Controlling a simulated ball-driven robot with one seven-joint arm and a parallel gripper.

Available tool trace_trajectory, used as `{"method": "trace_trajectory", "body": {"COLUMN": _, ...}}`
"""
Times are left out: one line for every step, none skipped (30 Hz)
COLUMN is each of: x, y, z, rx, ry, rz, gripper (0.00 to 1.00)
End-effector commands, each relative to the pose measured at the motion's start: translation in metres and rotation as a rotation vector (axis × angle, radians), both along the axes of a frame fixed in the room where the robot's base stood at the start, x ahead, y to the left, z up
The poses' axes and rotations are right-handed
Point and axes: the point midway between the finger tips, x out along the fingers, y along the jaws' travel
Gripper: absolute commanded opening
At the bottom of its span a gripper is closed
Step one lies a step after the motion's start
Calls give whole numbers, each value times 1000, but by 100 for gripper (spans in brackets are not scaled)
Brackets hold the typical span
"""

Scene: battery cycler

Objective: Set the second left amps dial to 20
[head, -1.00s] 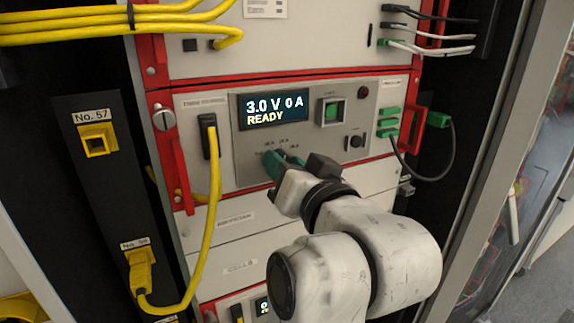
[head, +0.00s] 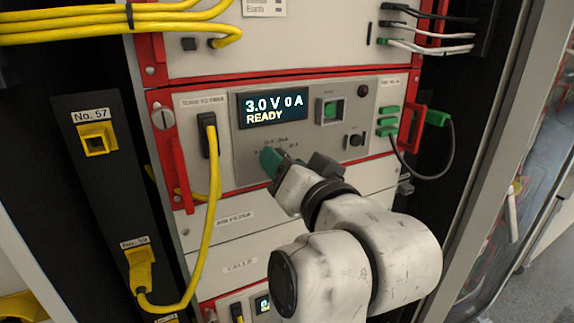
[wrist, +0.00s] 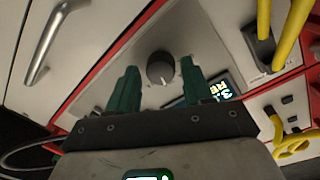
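The dial is a dark round knob (wrist: 160,69) on the grey panel in the wrist view. A light mark shows on its face, but the scale around it is too small to read. My gripper (wrist: 158,64) has green fingers standing apart, one on each side of the knob in the picture. I see no clear contact with it. In the head view my gripper (head: 271,160) is at the lower part of the panel, below the display, and hides the knob. The display (head: 273,108) reads "3.0 V 0 A READY".
A yellow cable (head: 214,190) hangs left of my gripper. Green plugs (head: 388,122) and a red handle (head: 413,128) are at the right edge.

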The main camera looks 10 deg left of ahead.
Motion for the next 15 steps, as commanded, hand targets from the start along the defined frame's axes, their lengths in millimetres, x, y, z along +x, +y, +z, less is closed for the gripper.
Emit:
{"method": "trace_trajectory", "body": {"x": 0, "y": 0, "z": 0, "rx": 0, "ry": 0, "rz": 0, "gripper": 56}}
{"method": "trace_trajectory", "body": {"x": 0, "y": 0, "z": 0, "rx": 1, "ry": -1, "rz": 0, "gripper": 58}}
{"method": "trace_trajectory", "body": {"x": 0, "y": 0, "z": 0, "rx": 1, "ry": -1, "rz": 0, "gripper": 60}}
{"method": "trace_trajectory", "body": {"x": 0, "y": 0, "z": 0, "rx": 1, "ry": -1, "rz": 0, "gripper": 60}}
{"method": "trace_trajectory", "body": {"x": 0, "y": 0, "z": 0, "rx": 1, "ry": -1, "rz": 0, "gripper": 60}}
{"method": "trace_trajectory", "body": {"x": 0, "y": 0, "z": 1, "rx": 1, "ry": -1, "rz": 0, "gripper": 60}}
{"method": "trace_trajectory", "body": {"x": 0, "y": 0, "z": 1, "rx": 1, "ry": -1, "rz": 0, "gripper": 60}}
{"method": "trace_trajectory", "body": {"x": 0, "y": 0, "z": 1, "rx": 1, "ry": -1, "rz": 0, "gripper": 60}}
{"method": "trace_trajectory", "body": {"x": 0, "y": 0, "z": 1, "rx": 1, "ry": -1, "rz": 0, "gripper": 60}}
{"method": "trace_trajectory", "body": {"x": -1, "y": 0, "z": 1, "rx": 1, "ry": -2, "rz": 0, "gripper": 60}}
{"method": "trace_trajectory", "body": {"x": -2, "y": -1, "z": 0, "rx": 0, "ry": -2, "rz": 0, "gripper": 60}}
{"method": "trace_trajectory", "body": {"x": -4, "y": -2, "z": 0, "rx": 0, "ry": -2, "rz": 0, "gripper": 60}}
{"method": "trace_trajectory", "body": {"x": -6, "y": -4, "z": 0, "rx": 1, "ry": -3, "rz": -1, "gripper": 60}}
{"method": "trace_trajectory", "body": {"x": -9, "y": -6, "z": 0, "rx": 1, "ry": -3, "rz": -1, "gripper": 60}}
{"method": "trace_trajectory", "body": {"x": -13, "y": -9, "z": 0, "rx": 1, "ry": -4, "rz": 0, "gripper": 60}}
